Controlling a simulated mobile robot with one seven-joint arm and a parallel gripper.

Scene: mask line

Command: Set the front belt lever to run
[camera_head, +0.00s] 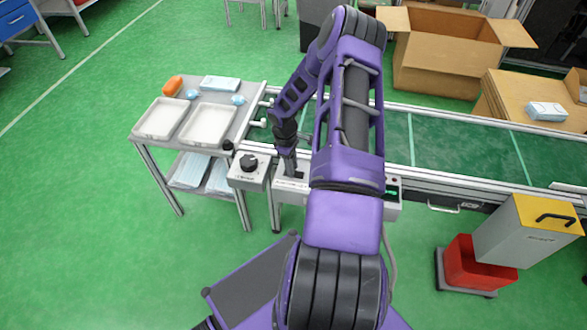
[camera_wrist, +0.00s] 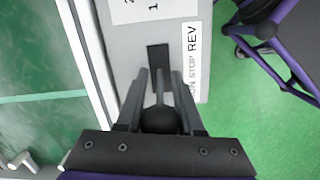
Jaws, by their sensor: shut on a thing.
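The front belt lever (camera_wrist: 160,118) has a dark round knob on a stalk and rises from a black slot (camera_wrist: 157,56) in a grey control panel. In the wrist view, my gripper (camera_wrist: 158,80) is shut around the lever, with a finger on each side. A white label (camera_wrist: 191,62) beside the slot reads REV towards the top and STOP lower down; its lower end is hidden by a finger. The slot's upper stretch is empty. The lever's exact setting cannot be told. In the head view my gripper (camera_head: 289,166) is down at the control box (camera_head: 288,186), largely hiding the lever.
A box with a black rotary knob (camera_head: 249,163) stands just left of the gripper. A side table (camera_head: 220,90) with white trays is further left. The green conveyor belt (camera_head: 460,145) runs behind. A grey-yellow bin (camera_head: 530,232) and red bin (camera_head: 478,268) stand right.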

